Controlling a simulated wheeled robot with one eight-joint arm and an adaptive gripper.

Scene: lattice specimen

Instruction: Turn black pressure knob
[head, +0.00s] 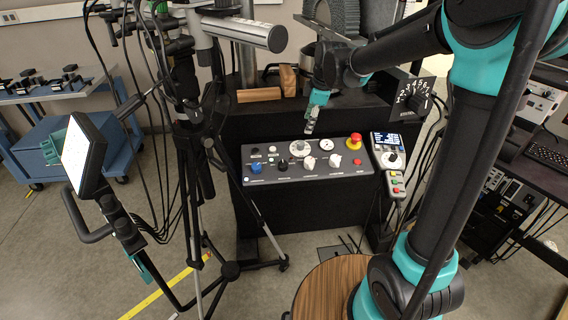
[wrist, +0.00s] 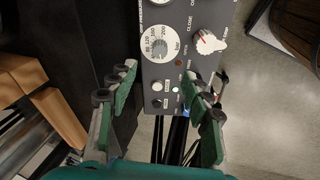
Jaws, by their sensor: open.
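The grey control panel (head: 318,172) tops a dark cabinet in the head view. A round pressure dial (head: 300,148), with bar markings, sits near its upper edge. In the wrist view the dial (wrist: 160,45) lies just beyond my fingertips. Its face is pale with a greyish centre; I cannot clearly make out a black knob on it. My gripper (head: 311,126) hangs above the panel near the dial. In the wrist view my gripper (wrist: 163,77) is open, with its green fingers apart and nothing between them.
A white knob (wrist: 209,42) with a red mark sits beside the dial. A red emergency stop (head: 354,141) and a blue knob (head: 256,168) are on the same panel. A handset (head: 388,155) hangs to the right. A tripod (head: 196,140) stands close on the left.

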